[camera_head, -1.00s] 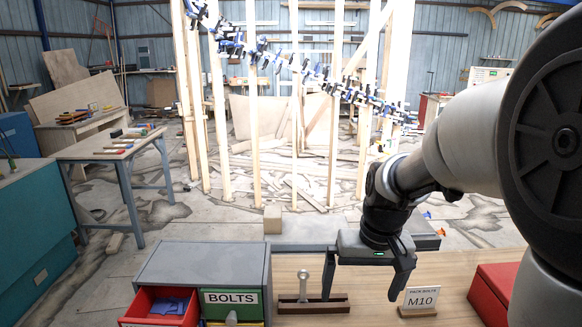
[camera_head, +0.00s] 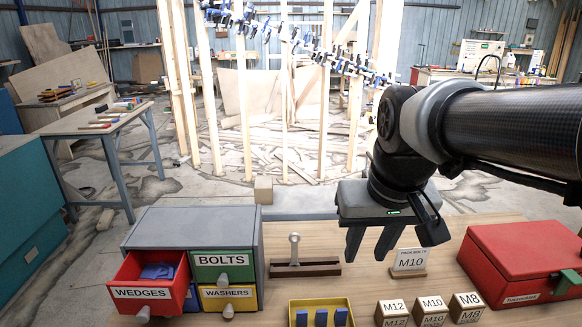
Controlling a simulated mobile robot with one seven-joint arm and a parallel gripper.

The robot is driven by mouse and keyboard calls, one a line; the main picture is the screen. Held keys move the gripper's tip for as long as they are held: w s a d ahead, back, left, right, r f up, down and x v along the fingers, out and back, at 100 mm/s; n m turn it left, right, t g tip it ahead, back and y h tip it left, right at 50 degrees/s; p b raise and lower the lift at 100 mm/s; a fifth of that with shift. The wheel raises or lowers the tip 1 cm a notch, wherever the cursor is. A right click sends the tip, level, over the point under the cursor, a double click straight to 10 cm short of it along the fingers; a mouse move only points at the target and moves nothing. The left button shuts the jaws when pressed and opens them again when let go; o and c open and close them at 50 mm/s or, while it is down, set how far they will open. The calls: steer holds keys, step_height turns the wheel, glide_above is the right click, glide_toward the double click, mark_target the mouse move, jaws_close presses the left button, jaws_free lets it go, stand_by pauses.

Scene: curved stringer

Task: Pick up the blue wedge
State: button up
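Blue wedges (camera_head: 158,271) lie inside the open red drawer labelled WEDGES (camera_head: 142,294) at the left of the bench; their separate outlines are hard to make out. Three blue blocks (camera_head: 321,317) stand in a yellow tray (camera_head: 349,301) at the bottom edge of the view; I cannot tell whether these are wedges. My gripper (camera_head: 393,247) hangs over the bench, fingers down and apart, with nothing between them. It is well to the right of the drawer and above and behind the yellow tray.
The grey drawer cabinet (camera_head: 190,229) also has closed BOLTS and WASHERS drawers. A bolt on a wooden stand (camera_head: 305,269), an M10 sign (camera_head: 410,262), labelled blocks (camera_head: 430,312) and a red box (camera_head: 520,265) occupy the bench. A clear strip lies between the stand and the tray.

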steer(key=w+d+f+g+b, duration=0.1)
steer(key=w+f+g+b, duration=0.4)
steer(key=w+f, duration=0.95)
steer(key=t+b, duration=0.1)
steer(key=b, duration=0.1)
glide_above(341, 315)
steer(key=w, duration=0.2)
step_height(341, 315, down, 13)
steer(key=shift+f, duration=0.2)
steer(key=f, duration=0.2)
steer(key=s+f, duration=0.1)
steer(key=f, duration=0.1)
steer(key=shift+d+f+b, duration=0.1)
steer(key=shift+d+b, duration=0.05)
steer(key=shift+b, duration=0.15)
steer(key=shift+w+f, duration=0.1)
steer(key=shift+f, duration=0.35)
